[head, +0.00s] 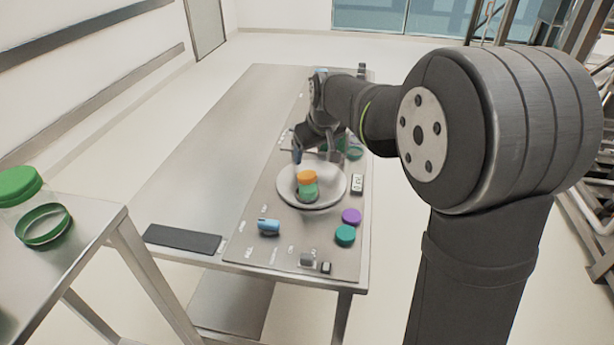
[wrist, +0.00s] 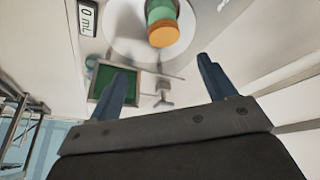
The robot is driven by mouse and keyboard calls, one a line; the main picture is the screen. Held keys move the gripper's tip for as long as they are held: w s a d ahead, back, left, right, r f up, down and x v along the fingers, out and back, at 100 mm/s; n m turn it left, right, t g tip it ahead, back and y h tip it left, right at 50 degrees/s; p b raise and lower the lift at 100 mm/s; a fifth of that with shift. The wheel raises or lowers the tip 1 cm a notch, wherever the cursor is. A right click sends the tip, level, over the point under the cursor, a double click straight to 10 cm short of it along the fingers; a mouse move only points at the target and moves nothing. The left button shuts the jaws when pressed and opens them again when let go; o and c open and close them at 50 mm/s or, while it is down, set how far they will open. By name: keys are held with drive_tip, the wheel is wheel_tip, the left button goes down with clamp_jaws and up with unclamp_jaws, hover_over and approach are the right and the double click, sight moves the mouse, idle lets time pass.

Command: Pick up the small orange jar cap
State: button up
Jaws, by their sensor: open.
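The orange cap (head: 307,177) rests on top of a green piece (head: 308,191), and both stand on a round white dish (head: 332,200) on the table. In the wrist view the orange cap (wrist: 163,34) shows at top centre, beyond the fingertips, with the green piece (wrist: 160,10) behind it. My gripper (head: 315,157) is just behind the dish in the head view, fingers pointing down. The fingers are apart from the cap.
A purple cap (head: 351,216), a teal cap (head: 345,235) and a blue item (head: 268,226) lie nearer the front. A scale display (head: 357,184) is right of the dish. A green tray (wrist: 104,83) lies behind it.

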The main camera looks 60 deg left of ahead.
drive_tip(key=x, duration=0.5)
drive_tip(key=shift+a+f, duration=0.15)
drive_tip(key=shift+f, duration=0.2)
drive_tip(key=x, duration=0.5)
drive_tip(key=shift+s+a+f, duration=0.1)
drive_tip(key=shift+s+a, duration=0.05)
drive_tip(key=shift+s, duration=0.25)
drive_tip(key=c, duration=1.1)
wheel_tip(320, 180, up, 5)
drive_tip(key=shift+f, duration=0.2)
drive_tip(key=w+d+r, duration=0.6)
drive_tip(key=d, duration=0.3)
drive_tip(key=y, duration=0.3)
hover_over(306, 174)
drive_tip(key=d, duration=0.1)
wheel_tip(306, 174, down, 6)
drive_tip(key=shift+f, duration=1.45)
